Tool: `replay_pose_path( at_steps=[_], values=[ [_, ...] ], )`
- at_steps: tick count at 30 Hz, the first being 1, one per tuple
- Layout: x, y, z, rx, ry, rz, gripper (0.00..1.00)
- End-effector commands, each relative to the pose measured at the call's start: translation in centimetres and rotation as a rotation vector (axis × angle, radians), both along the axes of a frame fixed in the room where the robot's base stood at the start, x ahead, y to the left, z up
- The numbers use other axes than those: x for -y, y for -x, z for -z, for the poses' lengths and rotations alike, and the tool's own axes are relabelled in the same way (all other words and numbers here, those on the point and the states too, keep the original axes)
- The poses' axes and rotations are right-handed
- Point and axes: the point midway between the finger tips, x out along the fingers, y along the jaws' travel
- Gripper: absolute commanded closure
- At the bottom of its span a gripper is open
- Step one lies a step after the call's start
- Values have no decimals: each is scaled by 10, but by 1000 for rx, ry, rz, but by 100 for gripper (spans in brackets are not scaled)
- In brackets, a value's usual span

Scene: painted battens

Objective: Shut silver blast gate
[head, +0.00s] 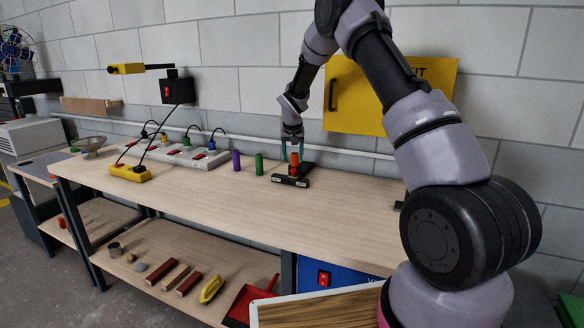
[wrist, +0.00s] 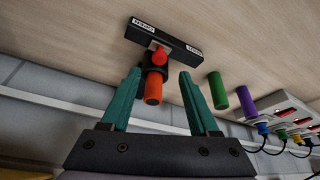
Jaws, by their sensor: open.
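No part that I can clearly call a silver blast gate shows. A black labelled bar (head: 291,181) lies on the workbench, with an orange-red cylinder (head: 294,160) at it. In the wrist view the bar (wrist: 165,38) has white labels at both ends, too small to read surely. A red knob (wrist: 158,55) and the orange cylinder (wrist: 153,88) show in front of it. My gripper (head: 292,142) is over this spot, pointing down. In the wrist view its teal fingers (wrist: 160,72) are apart, one on each side of the cylinder; contact cannot be told.
Green (head: 259,164) and purple (head: 236,161) cylinders stand left of the bar. Power strips (head: 180,153) with cables lie further left. A yellow panel (head: 350,98) hangs on the wall behind. The bench front (head: 220,205) is clear. A lower shelf holds several small items.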

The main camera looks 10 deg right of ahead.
Motion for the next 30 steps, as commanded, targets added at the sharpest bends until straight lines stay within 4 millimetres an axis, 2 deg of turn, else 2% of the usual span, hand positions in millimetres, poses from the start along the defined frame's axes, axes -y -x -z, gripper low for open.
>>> replay_pose_path(
  at_steps=[3, 9, 15, 22, 24, 27, 30],
  values=[
    [2, -9, 23, -3, 0, 0, 39],
    [4, -19, 48, -2, -1, 1, 39],
    [5, -23, 57, 0, 0, 0, 39],
    [5, -23, 57, 0, 0, 0, 39],
    [5, -23, 57, 0, 0, 0, 65],
    [5, -23, 57, 0, 0, 0, 100],
    [5, -23, 57, 0, 0, 0, 100]
  ],
)
